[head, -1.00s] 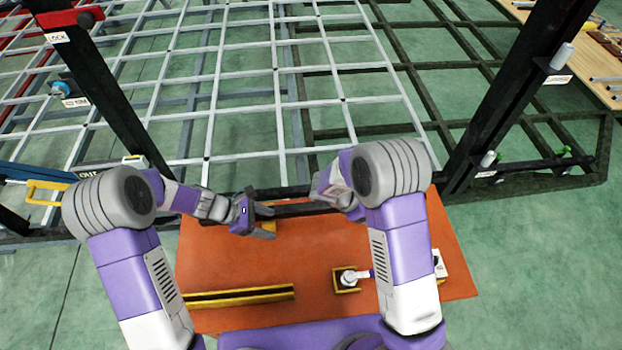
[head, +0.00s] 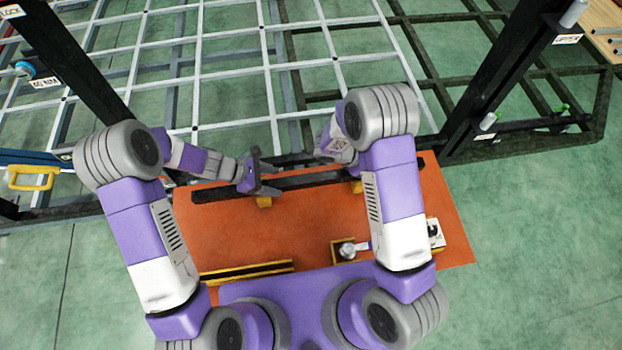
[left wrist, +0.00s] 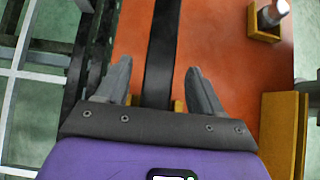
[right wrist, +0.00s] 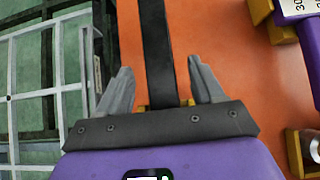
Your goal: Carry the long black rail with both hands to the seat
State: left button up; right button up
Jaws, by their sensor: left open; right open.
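The long black rail (head: 310,178) lies across the far part of the orange table, on small yellow supports (head: 264,202). My left gripper (head: 265,178) is open over the rail. In the left wrist view the rail (left wrist: 160,50) runs between its spread fingers (left wrist: 157,78), with space on both sides. My right gripper (head: 333,150) is partly hidden by its own arm in the head view. In the right wrist view it is open (right wrist: 162,78), with the rail (right wrist: 155,45) between its fingers, not gripped. I cannot tell which part is the seat.
The orange table (head: 300,230) also bears a long yellow holder with a black slot (head: 245,272) and a small yellow box (head: 343,250) at the near side. Beyond stand a grey chassis grid (head: 235,75) and dark upright posts (head: 500,85).

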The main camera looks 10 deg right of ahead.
aim_at(279, 182)
pick_arm(q)
jog(key=shift+x, duration=1.6)
pick_arm(e)
jog(key=shift+x, duration=1.55)
pick_arm(q)
grip_shut()
pick_arm(e)
grip_shut()
pick_arm(q)
jog(key=shift+r, duration=0.1)
pick_arm(e)
jog(key=shift+w+r, duration=0.1)
